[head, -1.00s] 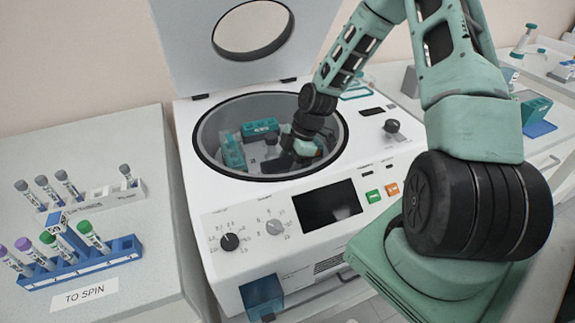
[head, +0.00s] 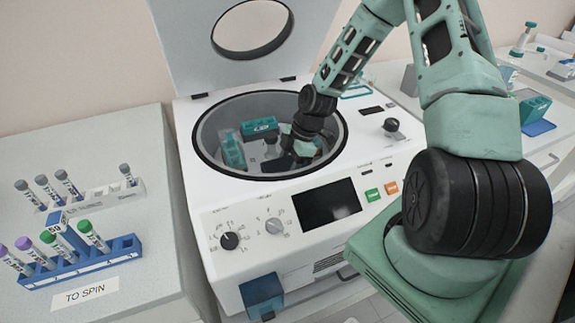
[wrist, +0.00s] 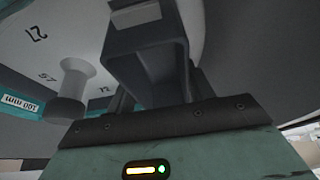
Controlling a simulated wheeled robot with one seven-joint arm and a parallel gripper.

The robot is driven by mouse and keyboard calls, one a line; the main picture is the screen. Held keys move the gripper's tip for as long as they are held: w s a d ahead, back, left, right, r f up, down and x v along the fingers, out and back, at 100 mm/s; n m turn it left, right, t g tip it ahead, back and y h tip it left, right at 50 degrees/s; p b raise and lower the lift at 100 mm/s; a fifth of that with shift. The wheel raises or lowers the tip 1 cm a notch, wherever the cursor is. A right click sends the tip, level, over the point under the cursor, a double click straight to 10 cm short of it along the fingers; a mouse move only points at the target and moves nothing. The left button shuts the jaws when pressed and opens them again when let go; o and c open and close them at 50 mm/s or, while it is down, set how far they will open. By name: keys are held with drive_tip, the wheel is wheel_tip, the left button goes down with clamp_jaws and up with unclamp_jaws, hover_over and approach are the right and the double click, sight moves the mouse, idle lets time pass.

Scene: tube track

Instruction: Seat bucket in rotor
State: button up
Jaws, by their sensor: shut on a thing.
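The centrifuge's round bowl (head: 210,125) is open and holds the rotor (head: 256,152), partly hidden by my wrist. Two teal buckets sit in it, one at the left (head: 232,151) and one at the back (head: 262,126). My gripper (head: 297,156) points down inside the bowl at the right. In the wrist view my gripper (wrist: 152,90) is shut on a dark grey bucket (wrist: 150,65) with a pale patch at its far end. Its lower part and its contact with the rotor are hidden.
The lid (head: 190,50) stands raised behind the bowl. A blue rack (head: 85,265) of capped tubes and a pale rack (head: 100,195) stand on the left bench. A teal holder (head: 535,108) is at the far right.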

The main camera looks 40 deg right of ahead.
drive_tip(key=shift+f, duration=0.15)
drive_tip(key=shift+f, duration=0.3)
drive_tip(key=shift+s+f+b, duration=0.1)
drive_tip(key=shift+f+b, duration=0.05)
drive_tip(key=shift+b, duration=0.15)
